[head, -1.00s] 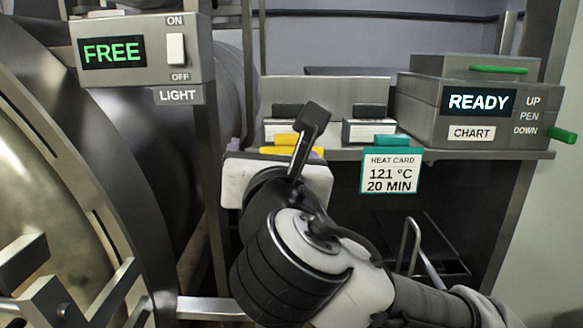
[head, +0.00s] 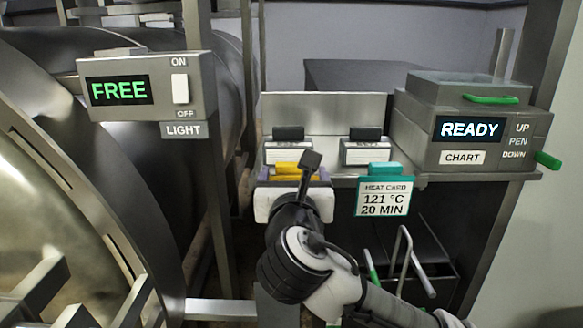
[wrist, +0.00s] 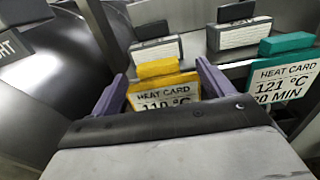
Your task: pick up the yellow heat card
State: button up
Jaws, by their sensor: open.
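The yellow heat card (wrist: 163,90) hangs at the shelf edge. In the wrist view it reads "HEAT CARD 110 °C", and its lower part is hidden behind my gripper's body. In the head view only its yellow top (head: 297,169) shows above my wrist. My gripper (wrist: 163,82) is open, with one purple finger on each side of the yellow card. I cannot tell whether the fingers touch it. The teal heat card (head: 384,196), reading 121 °C 20 MIN, hangs to the right, apart from my gripper; it also shows in the wrist view (wrist: 282,78).
Two small labelled holders (head: 288,150) stand on the shelf behind the cards. A chart recorder (head: 470,130) reading READY stands right. A FREE display box with light switch (head: 146,88) and the large metal autoclave (head: 60,190) are left. A wire rack (head: 405,265) is below.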

aim_at(291, 167)
jog(key=shift+w+a+p, duration=0.1)
jog(key=shift+w+p, duration=0.35)
jog(key=shift+p, duration=0.35)
jog(key=w+p, duration=0.2)
jog(key=w, duration=0.3)
jog(key=shift+a, duration=0.1)
jog(key=shift+c, duration=0.3)
jog(key=c, duration=1.1)
